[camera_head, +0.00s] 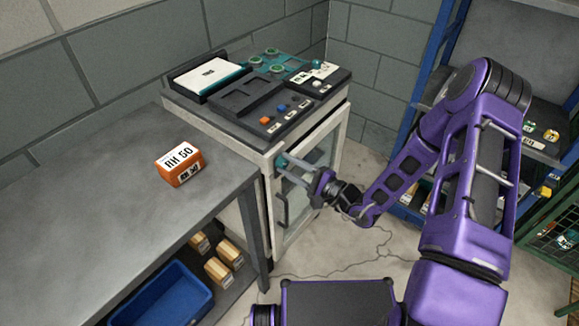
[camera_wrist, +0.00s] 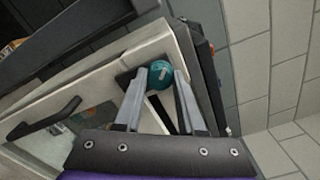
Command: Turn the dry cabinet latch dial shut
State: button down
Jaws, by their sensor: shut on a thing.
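The dry cabinet (camera_head: 312,165) is a pale cabinet with a glazed door, standing to the right of the bench. Its latch dial (camera_head: 282,160) is a small teal knob at the upper left of the door front. In the wrist view the teal dial (camera_wrist: 160,74) sits between the tips of my gripper (camera_wrist: 158,82), with a pale mark on its face. My gripper (camera_head: 290,167) is shut on the dial, reaching in from the right. The door's dark handle (camera_wrist: 45,120) is at the left in the wrist view. The door looks closed against the frame.
A grey bench (camera_head: 95,215) stands left of the cabinet with an orange labelled box (camera_head: 180,166) on it. A blue bin (camera_head: 165,298) and small tan boxes (camera_head: 222,268) are below. A blue-framed shelf (camera_head: 437,60) stands right. Open floor (camera_head: 335,250) lies before the cabinet.

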dwell(0.4)
jog(key=c, duration=0.5)
grip_release()
jog(key=shift+d, duration=0.1)
jog(key=v, duration=1.7)
jog(key=shift+s, duration=0.15)
